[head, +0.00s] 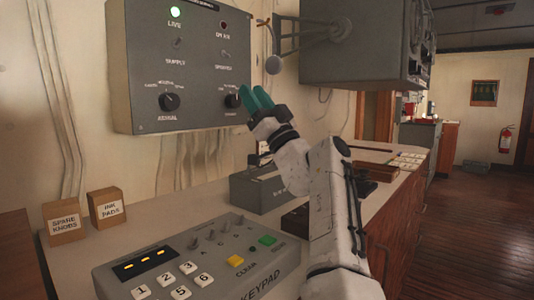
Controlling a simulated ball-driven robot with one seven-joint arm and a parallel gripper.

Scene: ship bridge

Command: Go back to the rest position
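My gripper (252,91) has teal fingers and is raised in front of the lower right part of the grey wall panel (190,120). The two fingertips lie close together in this view, and I cannot tell whether they are open or shut. No held object shows between them. The right black rotary knob (232,101) of the panel is just left of the fingers and partly covered by them. I cannot tell whether they touch it. My white arm rises from the bottom of the view, over the counter (80,262).
A grey keypad (200,262) lies on the counter in front. Two small boxes, spare knobs (64,222) and ink pads (107,208), stand at its left. A grey box (262,190) sits behind my arm. A grey cabinet (365,45) overhangs at upper right. Wooden floor (480,220) is clear at right.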

